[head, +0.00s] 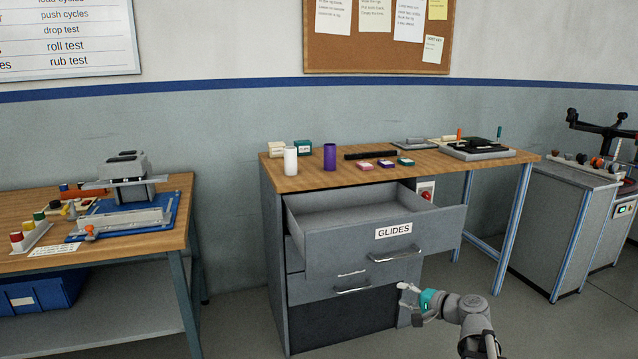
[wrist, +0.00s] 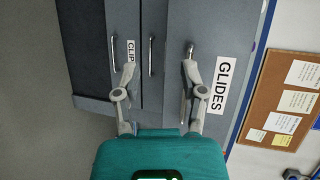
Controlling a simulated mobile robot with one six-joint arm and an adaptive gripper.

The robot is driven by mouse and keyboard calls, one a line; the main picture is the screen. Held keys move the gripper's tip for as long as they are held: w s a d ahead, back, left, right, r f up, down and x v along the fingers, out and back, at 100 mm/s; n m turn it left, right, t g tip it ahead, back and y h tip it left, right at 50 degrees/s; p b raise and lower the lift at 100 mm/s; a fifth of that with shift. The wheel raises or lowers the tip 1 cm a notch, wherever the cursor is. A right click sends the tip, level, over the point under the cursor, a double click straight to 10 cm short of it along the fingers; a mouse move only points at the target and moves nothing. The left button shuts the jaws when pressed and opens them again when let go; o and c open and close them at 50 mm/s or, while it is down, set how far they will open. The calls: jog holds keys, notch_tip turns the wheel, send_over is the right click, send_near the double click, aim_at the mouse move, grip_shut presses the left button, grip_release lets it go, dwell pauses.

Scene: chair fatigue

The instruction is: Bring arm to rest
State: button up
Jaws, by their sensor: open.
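My gripper (head: 409,304) is in front of the drawer cabinet at the lower right, attached to my arm (head: 470,318). In the wrist view my gripper (wrist: 158,72) is open, with its two fingers spread and nothing between them. The top drawer, labelled GLIDES (head: 393,231), is pulled out, and the part of its inside that shows looks empty. Its handle (head: 394,255) is above my gripper in the head view and free of the fingers. The GLIDES label also shows in the wrist view (wrist: 221,86), beside a CLIP label (wrist: 131,50) on a lower drawer.
The workbench (head: 300,180) holds a white bottle (head: 290,160), a purple cylinder (head: 330,156) and small boxes. A second table (head: 180,190) with a test fixture stands left. A grey machine cabinet (head: 560,220) stands right. Floor between is clear.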

jog(key=s+a+f+n+g+h, duration=0.3)
jog(key=s+a+f+n+g, duration=0.3)
jog(key=f, duration=0.3)
jog(key=s+f+n+g+h, duration=0.45)
jog(key=s+h, duration=0.25)
jog(key=s, duration=0.4)
notch_tip(320, 180, up, 31)
jog(key=p, duration=3.1)
jog(key=shift+r+m+p, duration=0.2)
jog(key=shift+m+p, duration=0.15)
jog(key=shift+m, duration=0.1)
jog(key=shift+s+f, duration=0.1)
